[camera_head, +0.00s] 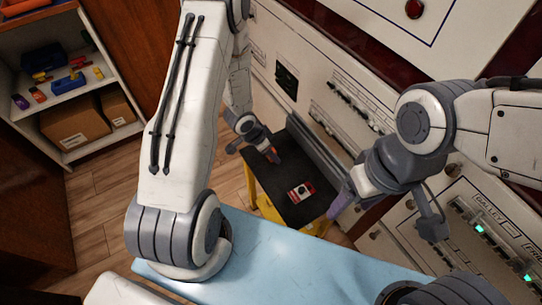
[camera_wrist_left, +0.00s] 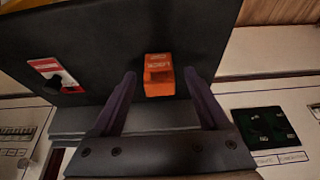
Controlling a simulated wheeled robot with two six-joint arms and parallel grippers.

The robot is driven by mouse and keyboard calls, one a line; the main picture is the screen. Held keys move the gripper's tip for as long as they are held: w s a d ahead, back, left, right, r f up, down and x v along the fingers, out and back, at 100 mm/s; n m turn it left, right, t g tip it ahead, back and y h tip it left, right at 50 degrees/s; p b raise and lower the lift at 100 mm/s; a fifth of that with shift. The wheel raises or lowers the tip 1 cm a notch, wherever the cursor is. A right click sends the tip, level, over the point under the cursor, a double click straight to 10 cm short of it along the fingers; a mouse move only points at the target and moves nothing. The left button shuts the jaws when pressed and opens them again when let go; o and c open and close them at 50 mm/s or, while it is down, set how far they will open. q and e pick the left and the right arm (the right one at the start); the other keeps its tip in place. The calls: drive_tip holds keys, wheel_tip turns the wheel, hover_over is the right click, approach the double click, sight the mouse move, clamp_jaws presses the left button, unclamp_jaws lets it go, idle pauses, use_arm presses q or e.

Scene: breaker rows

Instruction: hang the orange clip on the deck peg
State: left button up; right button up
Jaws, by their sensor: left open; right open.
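The orange clip (camera_wrist_left: 159,82), with dark lettering, is on the black tabletop (camera_wrist_left: 110,35) in the left wrist view. My left gripper (camera_wrist_left: 160,76) is open, with one dark purple finger on each side of the clip. In the head view this gripper (camera_head: 256,152) is small, at the tabletop's far end, and the clip is mostly hidden there. A red and white block or plate with a black part (camera_head: 300,192) is on the tabletop; I cannot tell whether it is the deck peg. My right gripper (camera_head: 385,220) is open and empty, right of the tabletop.
White breaker panels (camera_head: 345,75) with rows of switches run along the right. A light blue surface (camera_head: 285,262) lies in front. A shelf (camera_head: 75,94) with small coloured items and cardboard boxes (camera_head: 75,124) stands at the left. Wooden floor (camera_head: 100,195) is clear between.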

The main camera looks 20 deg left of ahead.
use_arm(q)
drive_tip(key=shift+w+d+f, duration=0.15)
drive_tip(key=shift+f, duration=0.3)
clamp_jaws()
drive_tip(key=shift+r, duration=0.1)
drive_tip(key=shift+r+p, duration=0.3)
drive_tip(key=shift+r, duration=0.25)
wheel_tip(320, 180, up, 3)
drive_tip(key=shift+f+p, duration=0.1)
drive_tip(key=shift+p, duration=0.5)
drive_tip(key=s+d+r, duration=0.2)
drive_tip(key=d+r, duration=0.5)
drive_tip(key=d, duration=0.4)
drive_tip(key=shift+s+d+p, duration=0.15)
drive_tip(key=shift+s+p, duration=0.25)
drive_tip(key=shift+p, duration=0.05)
